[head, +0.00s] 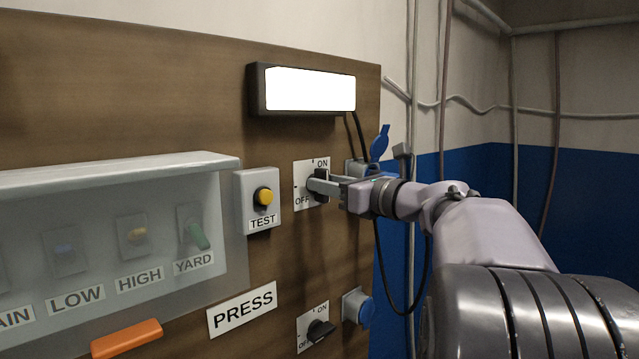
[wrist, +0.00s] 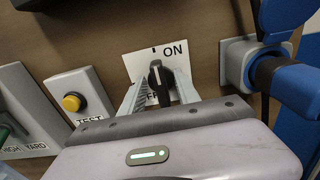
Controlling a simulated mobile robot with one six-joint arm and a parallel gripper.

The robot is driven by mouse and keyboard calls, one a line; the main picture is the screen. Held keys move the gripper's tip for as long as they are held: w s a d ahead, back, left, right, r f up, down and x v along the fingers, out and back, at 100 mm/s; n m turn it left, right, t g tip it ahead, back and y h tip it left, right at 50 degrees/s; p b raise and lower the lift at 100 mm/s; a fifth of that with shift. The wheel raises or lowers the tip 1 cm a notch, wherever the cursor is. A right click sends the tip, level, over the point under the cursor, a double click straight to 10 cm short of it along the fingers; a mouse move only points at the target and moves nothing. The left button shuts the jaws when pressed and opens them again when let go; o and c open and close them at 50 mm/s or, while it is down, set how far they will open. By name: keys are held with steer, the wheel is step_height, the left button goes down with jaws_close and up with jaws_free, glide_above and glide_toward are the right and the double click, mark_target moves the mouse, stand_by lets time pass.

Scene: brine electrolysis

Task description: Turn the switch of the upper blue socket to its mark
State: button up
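The upper switch is a black knob (wrist: 159,82) on a white plate (head: 309,165) marked ON and OFF. In the wrist view its pointer stands nearly upright, toward the tick beside ON. My gripper (head: 325,184) is at the knob, with one finger on each side of it. In the wrist view the fingers (wrist: 158,88) are spread, and small gaps seem to show beside the knob. The upper blue socket (wrist: 240,62) is right of the plate, with a blue plug (wrist: 270,75) at it. In the head view my gripper partly hides the knob and socket.
A yellow TEST button (head: 264,196) is close on the left. A lower switch (head: 320,331) and lower blue socket (head: 358,307) are below. A lit white panel (head: 310,89) is above. A dark cable (head: 414,300) hangs under my arm. A clear-covered box (head: 110,240) is further left.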

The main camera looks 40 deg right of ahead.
steer(key=shift+c, duration=0.2)
jaws_close()
steer(key=shift+f+n, duration=0.1)
steer(key=shift+n, duration=0.2)
steer(key=shift+a+f+n+b, duration=0.1)
steer(key=shift+n+b, duration=2.25)
steer(key=shift+n, duration=0.5)
steer(key=shift+a+f+n+b, duration=0.15)
steer(key=shift+n+b, duration=2.25)
steer(key=shift+n, duration=0.5)
steer(key=shift+a+f+n+b, duration=0.1)
steer(key=shift+n+b, duration=2.25)
steer(key=shift+n, duration=0.5)
